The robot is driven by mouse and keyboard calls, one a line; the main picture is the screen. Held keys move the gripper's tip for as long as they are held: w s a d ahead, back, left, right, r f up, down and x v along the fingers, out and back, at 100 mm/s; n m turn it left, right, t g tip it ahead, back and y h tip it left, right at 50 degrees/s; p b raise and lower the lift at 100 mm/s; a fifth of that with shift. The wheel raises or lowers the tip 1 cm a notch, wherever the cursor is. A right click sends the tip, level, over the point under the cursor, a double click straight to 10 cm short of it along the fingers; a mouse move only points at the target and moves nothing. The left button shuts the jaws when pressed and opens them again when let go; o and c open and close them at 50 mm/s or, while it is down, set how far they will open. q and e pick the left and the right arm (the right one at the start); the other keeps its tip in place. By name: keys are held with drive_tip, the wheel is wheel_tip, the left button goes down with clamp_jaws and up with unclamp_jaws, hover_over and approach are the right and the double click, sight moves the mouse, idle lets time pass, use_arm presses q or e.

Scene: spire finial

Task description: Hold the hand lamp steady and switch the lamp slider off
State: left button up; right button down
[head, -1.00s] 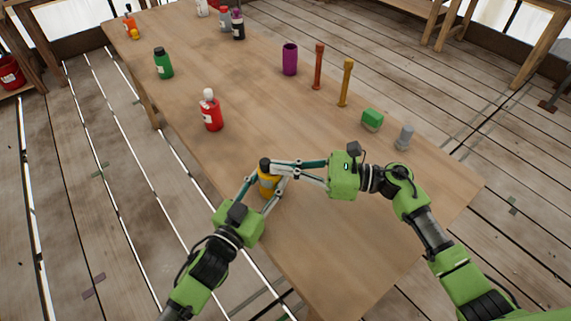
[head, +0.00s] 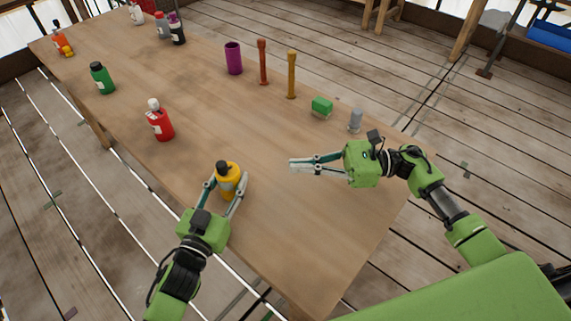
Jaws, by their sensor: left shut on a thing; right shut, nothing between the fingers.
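The hand lamp, a yellow body (head: 229,181) with a dark top, stands on the wooden table (head: 270,225) near its front left edge. My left gripper (head: 228,188) is shut on it, one finger on each side. The lamp looks about upright. Its slider is too small to make out, so I cannot tell its position. My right gripper (head: 292,165) is shut and empty, to the right of the lamp and apart from it, with its fingertips pointing left.
A red bottle (head: 160,123) and a green bottle (head: 102,79) stand farther back left. The table's middle is clear.

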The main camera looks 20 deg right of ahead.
idle(0.3)
use_arm(q)
drive_tip(key=o, duration=1.3)
drive_tip(key=shift+s, duration=0.1)
